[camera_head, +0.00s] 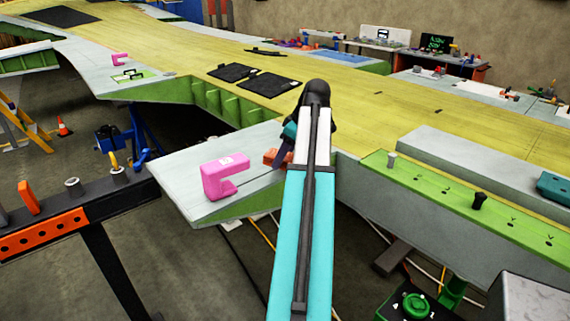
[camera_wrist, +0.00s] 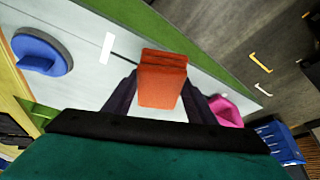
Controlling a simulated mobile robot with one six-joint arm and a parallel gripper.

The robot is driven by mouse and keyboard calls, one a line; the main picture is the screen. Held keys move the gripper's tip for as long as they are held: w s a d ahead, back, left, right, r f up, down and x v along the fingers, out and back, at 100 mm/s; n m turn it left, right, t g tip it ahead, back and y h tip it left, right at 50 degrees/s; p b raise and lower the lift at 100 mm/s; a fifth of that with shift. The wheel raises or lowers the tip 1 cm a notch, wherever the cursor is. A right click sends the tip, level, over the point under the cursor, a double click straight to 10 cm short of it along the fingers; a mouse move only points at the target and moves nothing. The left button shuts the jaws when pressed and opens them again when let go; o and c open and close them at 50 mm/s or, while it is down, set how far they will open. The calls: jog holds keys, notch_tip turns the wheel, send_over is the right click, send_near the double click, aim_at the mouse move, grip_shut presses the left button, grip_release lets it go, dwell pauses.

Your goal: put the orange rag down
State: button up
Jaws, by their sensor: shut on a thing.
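The orange rag (camera_wrist: 163,82) is a folded orange block held between the two dark fingers of my gripper (camera_wrist: 160,95) in the wrist view. The gripper is shut on it. In the head view the orange rag (camera_head: 277,158) shows just left of my arm, over the pale grey wing surface, with the dark gripper (camera_head: 283,153) partly hidden by my own arm. I cannot tell whether the rag touches the surface below.
A pink C-shaped clamp (camera_head: 222,177) sits on the wing panel (camera_head: 190,205) left of the rag. A blue round object (camera_wrist: 42,52) lies on the panel in the wrist view. The panel around the rag is mostly bare. Black mats (camera_head: 268,84) lie on the yellow-green wing skin behind.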

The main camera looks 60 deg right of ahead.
jog(key=shift+w+d, duration=0.15)
jog(key=shift+d, duration=0.35)
jog(key=shift+d+f, duration=0.1)
jog(key=shift+d, duration=0.05)
jog(key=shift+f+p, duration=0.85)
jog(key=shift+f, duration=0.85)
jog(key=shift+f, duration=0.15)
jog(key=shift+f, duration=0.25)
